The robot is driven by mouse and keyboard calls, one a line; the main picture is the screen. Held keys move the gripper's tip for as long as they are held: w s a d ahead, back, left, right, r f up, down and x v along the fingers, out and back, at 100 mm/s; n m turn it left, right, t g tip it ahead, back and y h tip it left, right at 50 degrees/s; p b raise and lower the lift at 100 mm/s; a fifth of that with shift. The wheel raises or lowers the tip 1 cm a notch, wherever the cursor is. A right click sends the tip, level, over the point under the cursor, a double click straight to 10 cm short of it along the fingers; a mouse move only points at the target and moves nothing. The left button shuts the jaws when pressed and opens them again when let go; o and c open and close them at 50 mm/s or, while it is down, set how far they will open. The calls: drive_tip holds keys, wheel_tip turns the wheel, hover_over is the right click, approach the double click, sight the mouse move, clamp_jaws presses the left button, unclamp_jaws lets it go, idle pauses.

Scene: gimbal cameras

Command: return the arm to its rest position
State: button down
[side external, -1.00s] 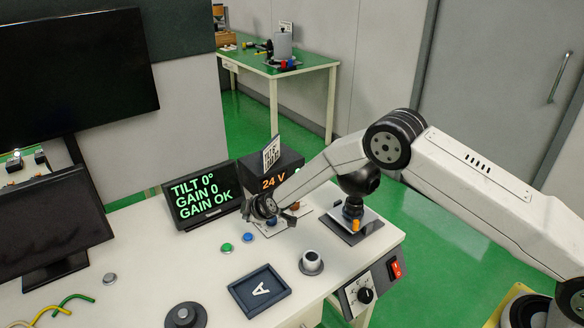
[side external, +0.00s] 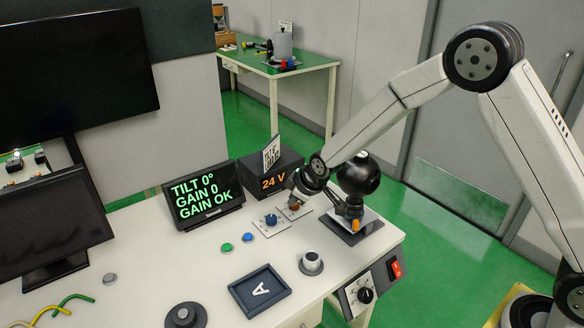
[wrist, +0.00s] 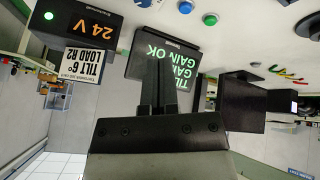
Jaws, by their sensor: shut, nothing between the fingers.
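My gripper (side external: 299,184) is above the right part of the white bench, in front of the black 24 V box (side external: 275,172). In the side view its fingers are small and partly hidden by my wrist. In the wrist view my gripper (wrist: 158,82) shows its two dark fingers together, with nothing between them. The fingers overlap the display (wrist: 184,62) in that picture. The same display (side external: 203,196) stands on the bench in the side view and reads TILT 0°, GAIN 0, GAIN OK.
A black ball-shaped gimbal (side external: 358,175) stands close right of my wrist. A blue knob (side external: 271,220) sits on a plate in front.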

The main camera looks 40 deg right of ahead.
drive_tip(key=s+d+r+m+g, duration=0.2)
drive_tip(key=s+d+m, duration=0.1)
drive_tip(key=s, duration=1)
drive_tip(key=s+d+r+m+g, duration=0.1)
drive_tip(key=s+d+r+m, duration=0.2)
drive_tip(key=s, duration=1)
drive_tip(key=shift+d+r+m+g+h, duration=0.2)
drive_tip(key=shift+d+m+g+h, duration=0.1)
drive_tip(key=shift+d+g+h, duration=0.1)
idle(2.2)
